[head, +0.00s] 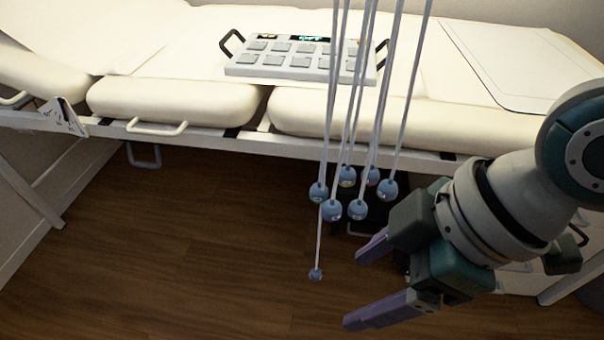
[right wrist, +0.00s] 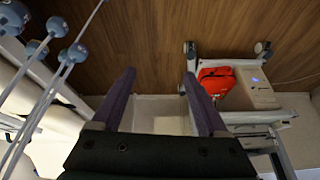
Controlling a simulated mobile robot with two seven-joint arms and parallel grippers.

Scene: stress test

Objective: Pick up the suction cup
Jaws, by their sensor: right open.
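Several blue suction cups hang on pale cords in the middle of the head view. One suction cup (head: 331,210) hangs in the cluster, and a single lower one (head: 315,274) hangs below the rest. My right gripper (head: 362,285) is open and empty, to the right of the lower cup and apart from it. In the right wrist view its two purple fingers (right wrist: 162,98) are spread with nothing between them. Suction cups (right wrist: 77,52) also show at the upper left of that view, outside the fingers. My left gripper is not in view.
A cream padded bed (head: 170,99) spans the back, with a grey button panel (head: 300,72) on it. Dark wood floor (head: 170,240) lies open below. A cart with a red bag (right wrist: 215,80) and a beige box (right wrist: 250,92) shows in the right wrist view.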

